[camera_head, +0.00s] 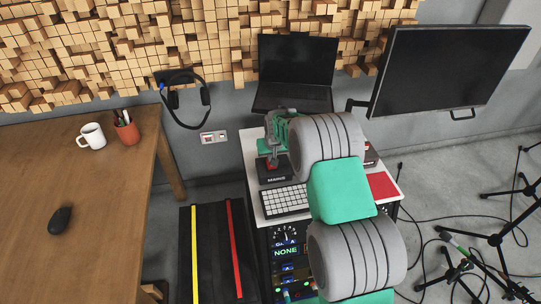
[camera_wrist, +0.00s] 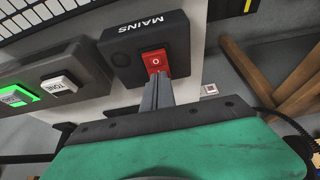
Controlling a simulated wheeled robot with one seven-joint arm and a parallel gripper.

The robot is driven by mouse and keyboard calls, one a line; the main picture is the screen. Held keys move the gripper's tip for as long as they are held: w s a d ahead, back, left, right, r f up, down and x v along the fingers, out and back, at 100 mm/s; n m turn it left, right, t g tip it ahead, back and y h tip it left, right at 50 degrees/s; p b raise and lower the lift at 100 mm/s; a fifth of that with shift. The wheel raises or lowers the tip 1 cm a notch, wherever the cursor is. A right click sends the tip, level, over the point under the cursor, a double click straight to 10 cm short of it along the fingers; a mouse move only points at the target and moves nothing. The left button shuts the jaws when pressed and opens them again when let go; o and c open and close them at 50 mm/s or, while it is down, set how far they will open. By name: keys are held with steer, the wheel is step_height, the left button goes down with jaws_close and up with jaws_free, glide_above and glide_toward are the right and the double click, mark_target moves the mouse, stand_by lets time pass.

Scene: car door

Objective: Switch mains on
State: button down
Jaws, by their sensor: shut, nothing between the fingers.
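The mains switch is a red rocker (camera_wrist: 155,59) marked with a white O, set in a black box labelled MAINS (camera_wrist: 140,35). The black box (camera_head: 276,179) also shows in the head view on the white-topped cart, partly hidden by my gripper. My gripper (camera_wrist: 160,77) is shut and empty. Its fingertips are right at the rocker's near edge and cover part of it. I cannot tell whether they touch it. In the head view my gripper (camera_head: 271,157) is above the box, and my arm hides much of the cart.
A keyboard (camera_head: 285,202) lies in front of the box and a laptop (camera_head: 296,75) stands behind. In the wrist view, a box with a lit green button (camera_wrist: 15,97) and a white button (camera_wrist: 57,86) sits left of the mains box. A monitor (camera_head: 450,65) is at the right.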

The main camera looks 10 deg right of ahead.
steer(key=shift+f, duration=0.15)
steer(key=shift+w+f+b, duration=0.15)
steer(key=shift+f+b, duration=0.1)
steer(key=shift+b, duration=0.3)
steer(key=shift+r, duration=0.1)
steer(key=shift+s, duration=0.9)
